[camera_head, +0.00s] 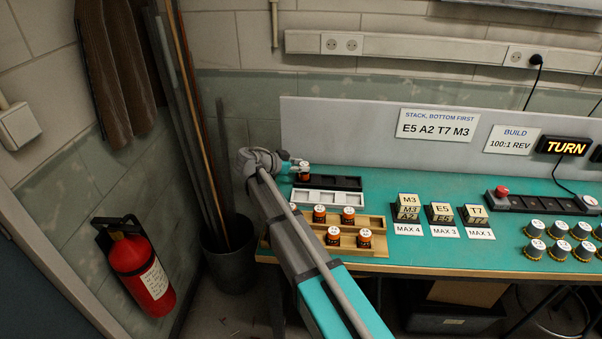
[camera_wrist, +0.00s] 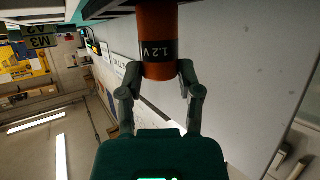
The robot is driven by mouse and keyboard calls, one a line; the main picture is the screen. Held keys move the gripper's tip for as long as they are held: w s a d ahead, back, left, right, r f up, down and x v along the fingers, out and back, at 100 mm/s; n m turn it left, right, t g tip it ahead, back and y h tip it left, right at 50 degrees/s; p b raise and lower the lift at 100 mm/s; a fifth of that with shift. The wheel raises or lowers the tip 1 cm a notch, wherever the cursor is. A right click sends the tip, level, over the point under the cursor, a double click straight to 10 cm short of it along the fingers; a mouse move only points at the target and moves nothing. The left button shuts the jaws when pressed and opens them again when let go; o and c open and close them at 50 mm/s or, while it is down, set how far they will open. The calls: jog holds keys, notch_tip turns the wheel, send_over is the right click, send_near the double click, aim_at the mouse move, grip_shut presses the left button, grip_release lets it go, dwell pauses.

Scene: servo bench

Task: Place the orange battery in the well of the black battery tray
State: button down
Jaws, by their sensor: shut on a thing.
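My gripper (camera_head: 294,167) is shut on an orange battery (camera_head: 304,173), at the left end of the black battery tray (camera_head: 345,184). In the wrist view my gripper's fingers (camera_wrist: 160,84) close on the orange battery (camera_wrist: 157,30) from both sides, beside its black "1.2 V" band. The battery's far end is cut off by the top edge of that view, next to a dark tray edge (camera_wrist: 105,9). I cannot tell whether the battery's base is inside the well or just above it. The right part of the black tray looks empty.
A white tray (camera_head: 345,199) lies just in front of the black one. Wooden trays (camera_head: 377,252) with several orange batteries (camera_head: 348,215) stand nearer. Labelled blocks (camera_head: 407,206) stand to the right. A grey panel (camera_head: 345,125) rises behind the bench.

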jog(key=shift+f, duration=0.5)
jog(key=shift+f+b, duration=0.15)
jog(key=shift+b, duration=0.25)
jog(key=shift+c, duration=1.4)
grip_release()
jog(key=shift+r, duration=0.2)
jog(key=shift+s+a+r+p, duration=0.1)
jog(key=shift+a+r+p, duration=0.1)
jog(key=shift+p, duration=0.15)
jog(key=p+v, duration=0.4)
jog(key=v, duration=0.7)
jog(key=shift+a, duration=0.25)
jog(key=shift+s, duration=0.1)
